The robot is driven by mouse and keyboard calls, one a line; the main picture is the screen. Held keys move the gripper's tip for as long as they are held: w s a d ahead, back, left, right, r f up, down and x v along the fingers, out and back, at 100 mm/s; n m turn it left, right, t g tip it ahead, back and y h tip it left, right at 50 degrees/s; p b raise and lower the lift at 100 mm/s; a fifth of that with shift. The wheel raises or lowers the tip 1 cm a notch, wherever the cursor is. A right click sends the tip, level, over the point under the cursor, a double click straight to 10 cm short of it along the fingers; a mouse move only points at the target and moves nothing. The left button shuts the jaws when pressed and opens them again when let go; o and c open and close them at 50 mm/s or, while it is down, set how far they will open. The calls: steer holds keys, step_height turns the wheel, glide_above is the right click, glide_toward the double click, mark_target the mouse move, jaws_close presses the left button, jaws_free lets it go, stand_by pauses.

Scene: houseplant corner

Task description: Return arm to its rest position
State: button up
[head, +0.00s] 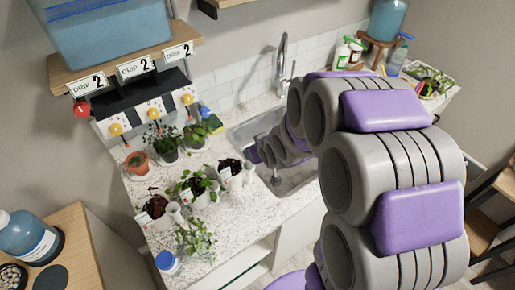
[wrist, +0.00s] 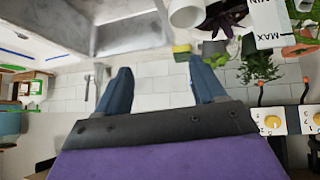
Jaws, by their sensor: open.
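In the wrist view my gripper (wrist: 160,68) is open, with two blue-grey fingers spread wide and nothing between them. In the head view my purple and grey arm rises along the right side and bends back over the sink (head: 297,175). Its end is near the sink's left edge, and the fingers cannot be made out there. The wrist view looks across the tiled wall (wrist: 160,93) and shows the steel sink (wrist: 110,32) at its top edge.
Several potted plants (head: 195,190) crowd the counter (head: 240,217) left of my arm. A tap (head: 282,65) rises behind the sink. Drip dispensers (head: 150,112) stand under a shelf with a blue tank (head: 110,35). A blue-lidded jar (head: 167,263) stands near the counter's front.

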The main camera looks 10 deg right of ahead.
steer(key=s+r+m+g, duration=0.1)
steer(key=s+r+g, duration=0.2)
steer(key=s, duration=0.8)
steer(key=s+d+r+m+g+h, duration=0.1)
steer(key=s+r+g, duration=0.2)
steer(key=s, duration=0.9)
steer(key=s+r+m+g, duration=0.1)
steer(key=s+r+g, duration=0.3)
steer(key=s, duration=0.8)
steer(key=shift+d+r, duration=0.2)
steer(key=shift+d, duration=0.05)
